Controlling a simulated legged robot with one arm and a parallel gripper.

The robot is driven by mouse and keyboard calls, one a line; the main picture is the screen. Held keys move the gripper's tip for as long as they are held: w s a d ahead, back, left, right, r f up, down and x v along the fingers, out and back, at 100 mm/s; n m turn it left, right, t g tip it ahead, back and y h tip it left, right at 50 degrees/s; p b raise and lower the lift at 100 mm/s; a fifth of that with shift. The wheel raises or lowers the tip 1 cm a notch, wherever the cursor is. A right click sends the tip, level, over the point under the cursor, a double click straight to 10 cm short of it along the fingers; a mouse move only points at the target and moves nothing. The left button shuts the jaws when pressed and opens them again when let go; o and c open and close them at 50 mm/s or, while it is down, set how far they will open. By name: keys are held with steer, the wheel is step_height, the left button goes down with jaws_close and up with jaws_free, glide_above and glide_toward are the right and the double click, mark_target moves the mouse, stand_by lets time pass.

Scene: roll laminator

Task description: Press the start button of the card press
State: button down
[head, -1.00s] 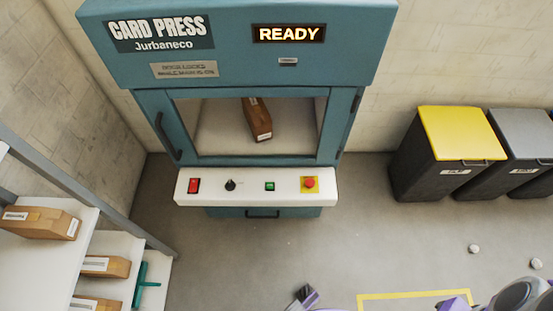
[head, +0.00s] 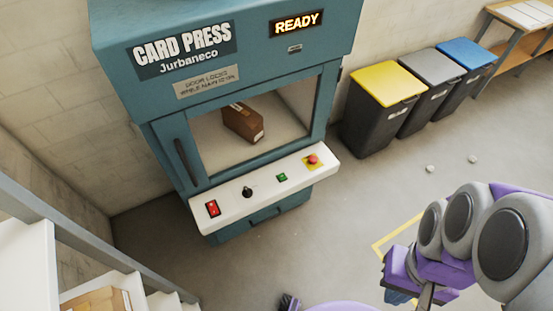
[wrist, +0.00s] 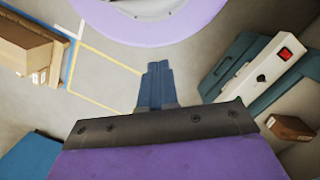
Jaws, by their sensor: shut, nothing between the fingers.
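The teal card press (head: 165,105) stands against the wall with its display (head: 297,23) reading READY. Its white control panel (head: 230,210) carries a red rocker switch (head: 212,208), a black knob (head: 247,192), a green button (head: 282,177) and a red mushroom button (head: 312,160) on yellow. A brown box (head: 243,123) sits behind the closed window. My gripper (wrist: 158,66) is shut and empty, apart from the press.
Bins with yellow (head: 385,83), grey (head: 435,67) and blue (head: 465,54) lids stand right of the press. Shelving (head: 28,265) with a box is at lower left. The floor before the press is clear.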

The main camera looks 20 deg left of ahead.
steer(key=w+a+f+m+t+y+b, duration=0.15)
steer(key=w+a+y, duration=0.25)
steer(key=w+a, duration=0.65)
steer(key=w+a+f+m+y, duration=0.2)
steer(key=w+a+f+y, duration=0.15)
steer(key=w+a, duration=0.7)
steer(key=w+a+f+m+y+b, duration=0.1)
steer(key=w+a+y, duration=0.3)
steer(key=w+a, duration=0.65)
steer(key=w+a+f+m+t, duration=0.2)
steer(key=w+a+f+m, duration=0.1)
steer(key=f, duration=0.3)
steer(key=w+a+f+m+t, duration=0.1)
steer(key=w+a+f+m, duration=0.2)
steer(key=f, duration=0.4)
steer(key=w+d+f+m+t+h, duration=0.1)
steer(key=w+f+m, duration=0.1)
steer(key=f, duration=0.5)
steer(key=w+d+f+m+h+b, duration=0.1)
steer(key=w+d+f+m+h, duration=0.1)
steer(key=f, duration=0.6)
steer(key=shift+w+f+t, duration=0.2)
steer(key=shift+w+t, duration=0.15)
steer(key=shift+f, duration=0.1)
